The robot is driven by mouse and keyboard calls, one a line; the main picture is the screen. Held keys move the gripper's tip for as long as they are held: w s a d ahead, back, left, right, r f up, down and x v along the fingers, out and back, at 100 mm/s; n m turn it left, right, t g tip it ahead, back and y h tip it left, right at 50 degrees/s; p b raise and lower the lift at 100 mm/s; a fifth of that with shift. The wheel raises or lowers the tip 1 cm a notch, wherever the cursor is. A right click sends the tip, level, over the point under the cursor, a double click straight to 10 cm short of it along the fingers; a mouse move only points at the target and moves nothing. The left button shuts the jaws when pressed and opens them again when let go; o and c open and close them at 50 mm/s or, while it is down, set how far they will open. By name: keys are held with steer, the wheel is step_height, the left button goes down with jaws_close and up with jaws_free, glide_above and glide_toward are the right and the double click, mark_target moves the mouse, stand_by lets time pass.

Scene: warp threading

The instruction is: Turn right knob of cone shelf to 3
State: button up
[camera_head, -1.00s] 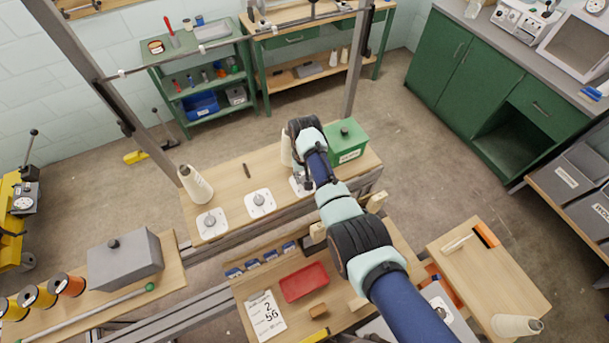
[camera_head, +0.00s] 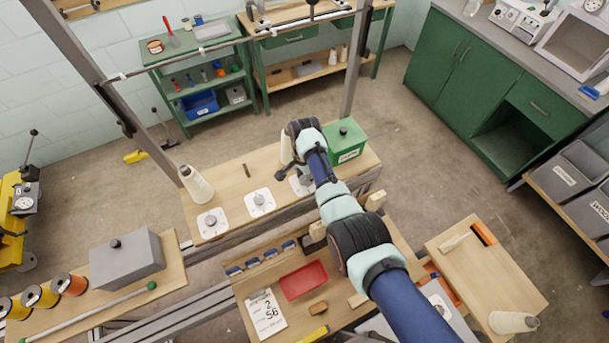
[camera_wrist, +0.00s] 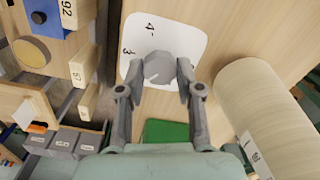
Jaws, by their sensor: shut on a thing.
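The cone shelf (camera_head: 228,182) is a wooden board with three white dial plates along its front. The right knob (camera_wrist: 158,68) is a grey faceted dial on a white plate (camera_wrist: 190,38); the marks 4 and 3 show on the plate in the wrist view. My gripper (camera_wrist: 160,86) has its two grey fingers on either side of this knob and is shut on it. In the head view my arm mostly covers the knob, with only part of its plate (camera_head: 298,187) showing. The middle knob (camera_head: 259,199) and left knob (camera_head: 211,219) stand uncovered.
A cream thread cone (camera_head: 197,185) stands at the shelf's left end. Another cone (camera_wrist: 265,105) is close beside my gripper in the wrist view. A green box (camera_head: 346,141) sits at the shelf's right end. Numbered wooden blocks (camera_wrist: 84,68) lie left of the plate.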

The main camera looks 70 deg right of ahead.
mark_target(305, 179)
steer(key=m, duration=0.5)
steer(key=shift+m, duration=0.3)
steer(key=shift+m+p, duration=0.3)
steer(key=shift+m, duration=1.9)
steer(key=o, duration=1.2)
steer(key=shift+s, duration=0.1)
steer(key=shift+c, duration=0.2)
step_height(305, 179, up, 12)
